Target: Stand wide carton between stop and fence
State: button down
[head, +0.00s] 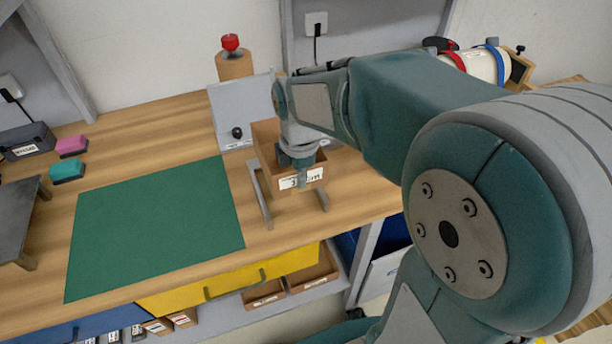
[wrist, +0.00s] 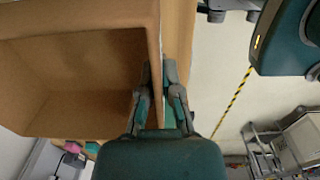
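The wide carton (head: 266,148) is an open brown box with a white label on its front, seen in the head view under my gripper (head: 299,160). In the wrist view, its open inside (wrist: 80,80) fills the left. My gripper (wrist: 158,75) points down with one finger on each side of a carton wall, closed onto it. A grey bar (head: 258,196) lies left of the carton and another (head: 322,200) right of it; I cannot tell which is stop or fence. A grey upright panel (head: 230,108) with a black knob stands behind-left. My arm hides the carton's far right part.
A green mat (head: 155,228) covers the bench at left. Pink (head: 71,146) and teal (head: 67,171) blocks and a dark stand (head: 22,220) are farther left. A brown post with a red knob (head: 230,43) stands behind. Yellow (head: 230,280) and blue drawers hang below the front edge.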

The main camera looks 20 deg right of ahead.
aim_at(292, 192)
jog(key=shift+w+d+f, duration=0.1)
jog(key=shift+w, duration=0.05)
jog(key=shift+a, duration=1.45)
jog(key=d, duration=0.1)
jog(key=d+f, duration=0.1)
jog(key=d, duration=0.1)
jog(key=shift+f, duration=0.6)
jog(key=shift+a+f, duration=1.05)
jog(key=shift+f, duration=0.1)
jog(key=shift+d+f, duration=0.35)
jog(key=shift+f, duration=0.25)
jog(key=shift+d+f, duration=0.35)
jog(key=shift+f, duration=0.2)
jog(key=shift+a+f, duration=0.1)
jog(key=shift+f, duration=0.45)
jog(key=shift+a+f, duration=0.3)
jog(key=shift+f, duration=0.4)
